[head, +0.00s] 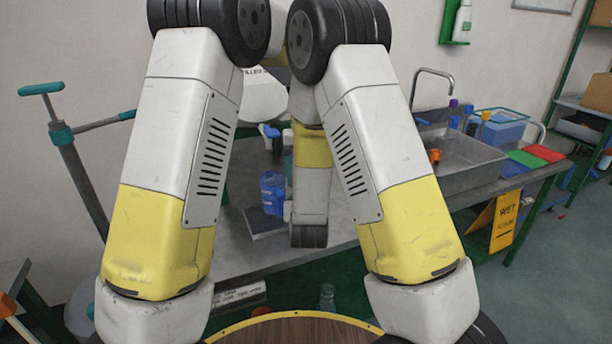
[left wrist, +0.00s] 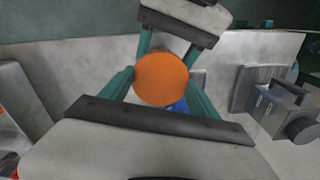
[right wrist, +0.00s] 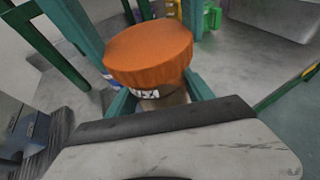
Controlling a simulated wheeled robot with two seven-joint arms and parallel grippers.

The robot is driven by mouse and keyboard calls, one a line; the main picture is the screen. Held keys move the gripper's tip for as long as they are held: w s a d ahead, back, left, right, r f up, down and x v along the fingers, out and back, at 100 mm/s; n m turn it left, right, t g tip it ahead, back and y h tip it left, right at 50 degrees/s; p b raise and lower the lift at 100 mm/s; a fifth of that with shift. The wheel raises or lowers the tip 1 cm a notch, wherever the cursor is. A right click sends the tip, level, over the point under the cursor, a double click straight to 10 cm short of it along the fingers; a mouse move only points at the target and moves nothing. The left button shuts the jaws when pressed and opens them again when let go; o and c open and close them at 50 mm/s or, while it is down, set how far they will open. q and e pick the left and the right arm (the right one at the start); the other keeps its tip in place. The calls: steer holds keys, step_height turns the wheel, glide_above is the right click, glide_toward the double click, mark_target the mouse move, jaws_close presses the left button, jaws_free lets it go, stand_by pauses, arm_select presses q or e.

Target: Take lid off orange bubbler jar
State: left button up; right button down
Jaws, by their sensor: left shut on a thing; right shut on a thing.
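The bubbler jar (right wrist: 174,100) has a round orange lid (right wrist: 148,52) on top and a dark-lettered label just under it. In the left wrist view the lid (left wrist: 162,79) shows from above as an orange disc. My left gripper (left wrist: 160,84) is shut on the lid, with a teal finger on each side. My right gripper (right wrist: 160,92) is shut on the jar below the lid, coming from the opposite side. The lid hides most of the jar. In the head view my arms hide the jar and both grippers.
In the head view a blue bottle (head: 272,192) stands on the workbench (head: 240,256) behind my arms. A metal sink (head: 462,165) and a blue basket (head: 500,126) are at the right. A teal-handled stand (head: 68,140) is at the left.

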arm_select(q)
steer(key=shift+w+d, duration=0.1)
steer(key=shift+d, duration=0.1)
steer(key=o, duration=1.3)
steer(key=shift+o, duration=1.2)
steer(key=shift+a, duration=0.1)
steer(key=shift+o, duration=0.2)
steer(key=shift+a+r, duration=0.1)
steer(key=shift+r, duration=2.2)
steer(key=m, duration=0.3)
steer(key=r+m, duration=0.1)
steer(key=m, duration=0.2)
steer(key=shift+r+m, duration=0.15)
steer(key=shift+m, duration=0.15)
steer(key=m, duration=0.4)
steer(key=shift+r, duration=0.4)
steer(key=m, duration=0.4)
steer(key=shift+r, duration=0.4)
steer(key=shift+f, duration=4)
